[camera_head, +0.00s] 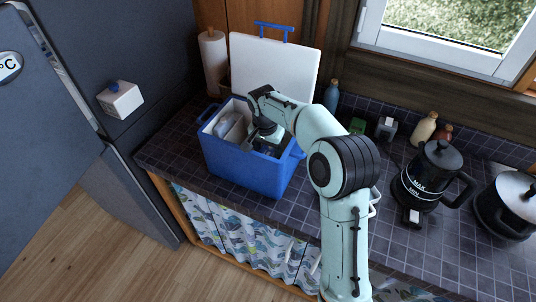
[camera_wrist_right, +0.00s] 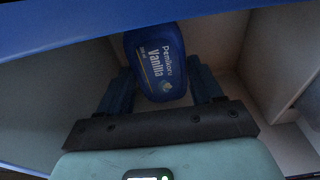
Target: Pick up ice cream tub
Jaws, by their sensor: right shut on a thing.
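The ice cream tub (camera_wrist_right: 157,62) is dark blue with white lettering that reads "Vanilla". It shows in the right wrist view between the two fingers of my right gripper (camera_wrist_right: 163,92), which is shut on it. In the head view my right gripper (camera_head: 258,140) reaches down into a blue cooler box (camera_head: 237,171), and the tub is mostly hidden by the gripper and the box wall. The cooler's white inner wall (camera_wrist_right: 232,48) surrounds the tub in the wrist view. My left gripper is not in view.
The white cooler lid (camera_head: 275,68) stands upright behind the box. A paper towel roll (camera_head: 213,60) stands behind it at left. A black kettle (camera_head: 432,178) and a pot (camera_head: 508,207) stand at right. Tiled counter (camera_head: 185,148) lies bare left of the box, beside the fridge (camera_head: 90,60).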

